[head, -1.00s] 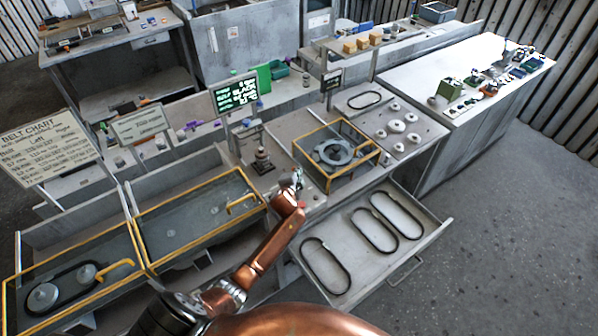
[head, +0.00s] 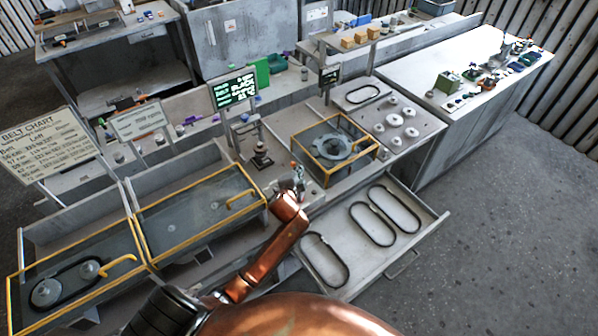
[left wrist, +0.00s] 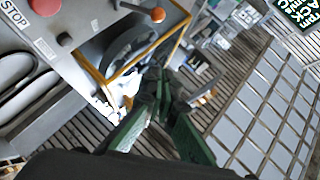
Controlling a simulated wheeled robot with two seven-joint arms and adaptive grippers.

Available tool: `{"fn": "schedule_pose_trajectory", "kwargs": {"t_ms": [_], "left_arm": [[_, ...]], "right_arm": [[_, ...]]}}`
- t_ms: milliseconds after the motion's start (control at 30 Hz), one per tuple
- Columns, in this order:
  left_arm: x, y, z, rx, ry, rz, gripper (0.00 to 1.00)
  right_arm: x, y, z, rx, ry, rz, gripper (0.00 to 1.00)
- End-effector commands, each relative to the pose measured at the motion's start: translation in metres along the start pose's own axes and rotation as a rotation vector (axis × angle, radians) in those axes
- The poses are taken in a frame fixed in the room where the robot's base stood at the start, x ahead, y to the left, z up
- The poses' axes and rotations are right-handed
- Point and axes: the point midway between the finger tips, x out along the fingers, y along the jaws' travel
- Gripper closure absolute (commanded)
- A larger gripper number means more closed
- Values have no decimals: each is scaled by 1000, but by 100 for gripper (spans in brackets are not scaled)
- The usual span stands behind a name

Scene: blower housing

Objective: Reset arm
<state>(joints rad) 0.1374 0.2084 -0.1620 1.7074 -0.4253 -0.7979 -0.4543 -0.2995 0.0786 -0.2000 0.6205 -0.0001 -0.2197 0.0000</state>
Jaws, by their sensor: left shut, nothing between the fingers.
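My left arm reaches up from the bottom of the head view. Its gripper (head: 297,172) is small there, above the bench near the front left corner of the yellow-framed housing (head: 378,153). In the left wrist view the green fingers (left wrist: 163,100) are together with nothing between them. The housing with its grey ring (head: 340,146) also shows in that view, where the ring (left wrist: 130,50) lies beyond the fingers. My right gripper is in neither view.
An open drawer (head: 345,285) with several black belts lies right of my arm. Two yellow-framed covers (head: 185,222) stand to the left. A red button (left wrist: 45,6) beside a STOP label shows in the wrist view. Grey floor is free at right.

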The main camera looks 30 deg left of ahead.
Motion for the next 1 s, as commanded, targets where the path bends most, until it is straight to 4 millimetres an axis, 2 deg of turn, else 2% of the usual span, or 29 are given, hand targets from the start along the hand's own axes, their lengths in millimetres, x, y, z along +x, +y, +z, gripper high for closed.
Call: {"fn": "schedule_pose_trajectory", "kwargs": {"t_ms": [167, 433, 567, 667, 800, 900, 1000], "left_arm": [[-15, -2, 0, 0, 1, 0, 100], [-18, -3, 0, -1, 0, 2, 100], [-30, 13, 19, -54, -32, 39, 100], [-56, 42, 52, -162, -95, 110, 100], [-116, 94, 107, -362, -225, 244, 100], [-159, 123, 135, -482, -311, 324, 100], [-195, 144, 154, -570, -383, 384, 100]], "right_arm": [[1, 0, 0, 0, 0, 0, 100], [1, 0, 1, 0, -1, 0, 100], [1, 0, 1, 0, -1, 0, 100], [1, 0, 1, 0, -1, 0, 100], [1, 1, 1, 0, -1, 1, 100], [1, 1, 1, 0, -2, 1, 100], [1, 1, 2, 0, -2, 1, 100]]}}
